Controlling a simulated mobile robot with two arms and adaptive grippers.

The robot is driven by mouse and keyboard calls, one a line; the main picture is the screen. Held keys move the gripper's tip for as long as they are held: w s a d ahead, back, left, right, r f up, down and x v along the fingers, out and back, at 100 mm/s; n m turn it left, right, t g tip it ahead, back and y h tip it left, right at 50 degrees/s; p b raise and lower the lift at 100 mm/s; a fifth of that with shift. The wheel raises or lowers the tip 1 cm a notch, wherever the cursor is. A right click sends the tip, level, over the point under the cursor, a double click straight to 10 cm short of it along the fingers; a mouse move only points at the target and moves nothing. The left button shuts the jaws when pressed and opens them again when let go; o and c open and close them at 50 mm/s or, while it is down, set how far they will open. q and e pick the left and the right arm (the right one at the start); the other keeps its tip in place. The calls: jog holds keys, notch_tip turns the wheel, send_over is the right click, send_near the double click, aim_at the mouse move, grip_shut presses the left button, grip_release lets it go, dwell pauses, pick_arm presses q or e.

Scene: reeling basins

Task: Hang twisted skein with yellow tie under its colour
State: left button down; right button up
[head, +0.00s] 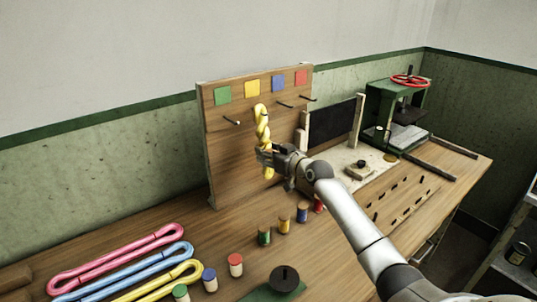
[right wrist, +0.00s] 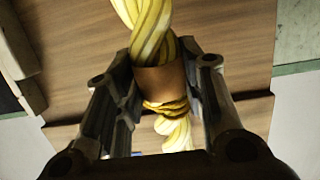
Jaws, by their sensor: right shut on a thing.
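The twisted yellow skein (head: 262,125) is upright in front of the wooden peg board, below the yellow square (head: 252,88). My right gripper (head: 268,158) is shut on its lower middle. In the right wrist view the skein (right wrist: 150,30) runs between the two fingers (right wrist: 165,95), with a brown band (right wrist: 160,80) and yellow tie turns (right wrist: 166,107) around it. The peg under the yellow square is hidden behind the skein, and I cannot tell whether the skein's top loop touches it. My left gripper is out of view.
The board (head: 225,165) also has green (head: 222,95), blue (head: 278,83) and red (head: 301,77) squares with pegs beneath. Small coloured spools (head: 284,224) stand in front. Pink, blue and yellow skeins (head: 120,262) lie front left. A green press (head: 400,105) stands back right.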

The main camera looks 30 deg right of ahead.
jog(key=o, duration=1.1)
jog(key=v, duration=1.2)
